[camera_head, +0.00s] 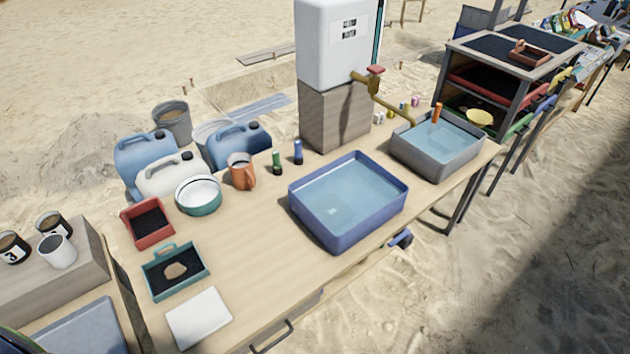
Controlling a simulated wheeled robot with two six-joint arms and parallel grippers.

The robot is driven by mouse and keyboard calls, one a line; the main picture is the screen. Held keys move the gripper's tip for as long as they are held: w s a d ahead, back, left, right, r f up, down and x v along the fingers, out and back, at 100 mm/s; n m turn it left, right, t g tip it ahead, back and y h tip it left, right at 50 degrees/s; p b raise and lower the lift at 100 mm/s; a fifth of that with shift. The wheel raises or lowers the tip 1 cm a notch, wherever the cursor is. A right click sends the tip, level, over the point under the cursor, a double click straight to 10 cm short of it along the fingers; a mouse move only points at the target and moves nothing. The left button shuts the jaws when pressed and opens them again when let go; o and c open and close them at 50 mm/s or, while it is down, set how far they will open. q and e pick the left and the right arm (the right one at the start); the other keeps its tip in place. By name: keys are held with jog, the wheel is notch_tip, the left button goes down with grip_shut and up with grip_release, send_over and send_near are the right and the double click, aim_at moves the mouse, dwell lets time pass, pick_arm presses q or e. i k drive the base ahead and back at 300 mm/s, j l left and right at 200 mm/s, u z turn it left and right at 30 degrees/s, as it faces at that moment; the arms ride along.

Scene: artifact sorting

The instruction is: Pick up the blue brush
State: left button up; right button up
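A small upright blue item (298,152), which looks like the blue brush, stands on the wooden table behind the blue basin. Its fine details are too small to tell. A similar green item (277,161) stands just left of it. Neither of my grippers is in view, and nothing is seen touching the blue item.
A blue water-filled basin (292,205) sits in front of the blue item. An orange pitcher (242,175) stands to its left and a wooden block under a white tank (335,118) to its right. Bare tabletop (262,240) lies left of the basin.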

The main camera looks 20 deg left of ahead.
aim_at(298, 155)
jog(key=i+l+u, duration=0.15)
jog(key=l+u, duration=0.15)
jog(key=u, duration=0.15)
jog(key=i+l+u, duration=0.1)
jog(key=l+u, duration=0.3)
jog(key=j, duration=0.1)
